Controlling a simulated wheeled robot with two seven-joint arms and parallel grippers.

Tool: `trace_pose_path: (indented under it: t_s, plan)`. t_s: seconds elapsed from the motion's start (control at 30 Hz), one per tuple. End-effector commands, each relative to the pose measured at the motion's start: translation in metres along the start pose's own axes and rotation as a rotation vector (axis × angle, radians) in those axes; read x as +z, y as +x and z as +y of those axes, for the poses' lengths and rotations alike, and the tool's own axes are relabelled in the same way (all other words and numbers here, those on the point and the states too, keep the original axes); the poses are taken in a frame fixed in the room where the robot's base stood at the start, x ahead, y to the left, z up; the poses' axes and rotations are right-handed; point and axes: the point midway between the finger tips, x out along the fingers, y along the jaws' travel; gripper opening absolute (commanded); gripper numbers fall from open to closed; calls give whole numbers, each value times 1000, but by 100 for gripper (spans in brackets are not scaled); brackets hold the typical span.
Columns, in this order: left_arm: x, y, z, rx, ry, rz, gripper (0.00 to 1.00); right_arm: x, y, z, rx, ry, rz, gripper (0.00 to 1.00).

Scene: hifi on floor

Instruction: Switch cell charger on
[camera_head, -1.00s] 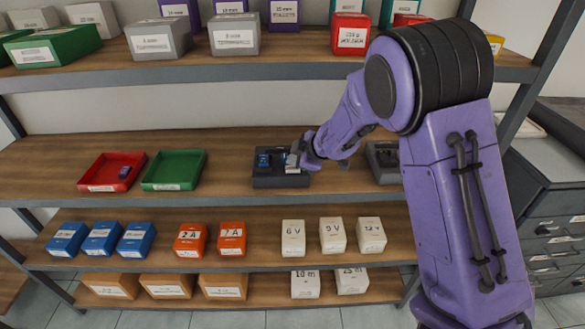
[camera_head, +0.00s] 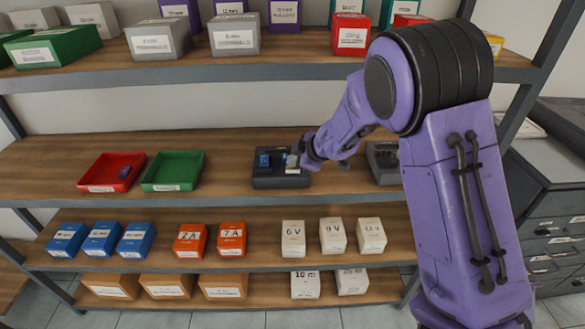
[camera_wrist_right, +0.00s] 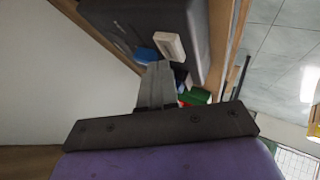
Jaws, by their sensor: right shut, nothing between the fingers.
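The cell charger appears to be the dark grey device (camera_head: 281,181) on the middle shelf, with a blue block (camera_head: 263,160) and a light block on its top. In the right wrist view the device (camera_wrist_right: 180,22) fills the top, with a whitish rocker-like piece (camera_wrist_right: 170,46) on it. My right gripper (camera_head: 298,158) is at the device's right side, its fingers mostly hidden by my wrist. In the right wrist view its fingers (camera_wrist_right: 157,84) are together and empty, close to the whitish piece; I cannot tell whether they touch. My left gripper is out of view.
A red tray (camera_head: 97,181) with a dark item and a green tray (camera_head: 173,186) stand left on the same shelf. Another dark device (camera_head: 383,163) is right, partly behind my arm. Boxes fill the shelves above and below. The shelf between green tray and device is clear.

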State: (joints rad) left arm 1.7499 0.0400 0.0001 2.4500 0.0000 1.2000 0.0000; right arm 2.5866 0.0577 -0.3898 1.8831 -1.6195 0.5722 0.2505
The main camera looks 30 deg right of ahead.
Motion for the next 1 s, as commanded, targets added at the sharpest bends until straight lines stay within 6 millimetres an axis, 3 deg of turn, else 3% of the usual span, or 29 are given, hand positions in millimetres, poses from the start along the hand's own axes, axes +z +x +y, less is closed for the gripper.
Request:
trace_pose_path:
  t_s: [1.0]
  plan:
    - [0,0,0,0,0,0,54,4,5,-4,0,0,-1,0]
